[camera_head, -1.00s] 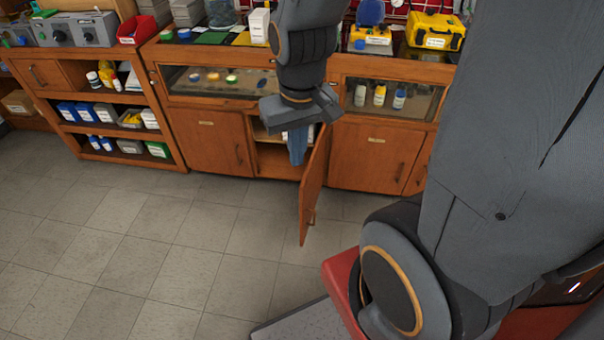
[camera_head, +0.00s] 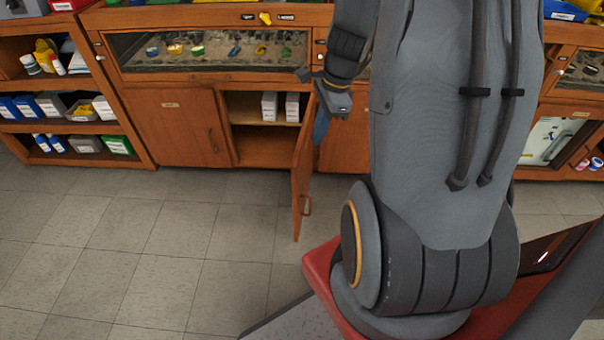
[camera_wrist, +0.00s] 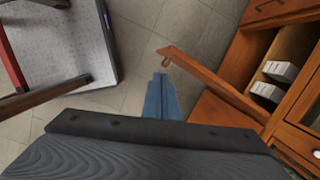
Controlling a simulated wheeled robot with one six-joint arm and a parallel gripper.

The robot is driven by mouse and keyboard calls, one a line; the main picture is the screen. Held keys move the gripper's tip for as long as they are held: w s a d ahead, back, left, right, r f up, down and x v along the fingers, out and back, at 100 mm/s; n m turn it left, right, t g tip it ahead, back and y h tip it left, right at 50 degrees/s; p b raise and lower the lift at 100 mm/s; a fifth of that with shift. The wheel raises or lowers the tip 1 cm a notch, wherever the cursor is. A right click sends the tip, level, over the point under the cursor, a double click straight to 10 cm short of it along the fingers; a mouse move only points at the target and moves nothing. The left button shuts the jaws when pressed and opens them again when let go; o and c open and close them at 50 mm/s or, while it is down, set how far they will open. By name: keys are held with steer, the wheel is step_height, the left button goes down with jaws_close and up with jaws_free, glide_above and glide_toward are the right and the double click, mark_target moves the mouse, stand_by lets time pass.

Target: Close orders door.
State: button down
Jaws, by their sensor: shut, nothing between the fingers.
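The open wooden cabinet door (camera_head: 302,172) stands swung out from the low cabinet, with its handle near the lower free edge. It also shows in the wrist view (camera_wrist: 215,82), with a small handle at its far end. The open compartment (camera_head: 262,146) behind it holds several white boxes (camera_head: 270,106). My gripper (camera_head: 321,126) is shut and empty, beside the door on its right, outer side, near its upper part. In the wrist view its blue fingers (camera_wrist: 160,97) are together, close to the door. I cannot tell whether they touch it. Any label on the door is unreadable.
A closed cabinet door (camera_head: 178,128) is left of the opening. A glass-fronted display drawer (camera_head: 205,52) is above. Shelves with bottles and boxes (camera_head: 62,108) stand at the left. The tiled floor (camera_head: 150,240) in front is clear.

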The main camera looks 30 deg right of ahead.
steer(key=w+d+f+m+b, duration=0.1)
steer(key=d+f+m+b, duration=0.3)
steer(key=f, duration=0.3)
steer(key=w+a+f+b, duration=0.2)
steer(key=w+a+f, duration=0.2)
steer(key=f, duration=0.5)
steer(key=shift+w+a+m+b, duration=0.2)
steer(key=shift+w+m+b, duration=0.1)
steer(key=shift+b, duration=0.05)
steer(key=shift+a, duration=0.1)
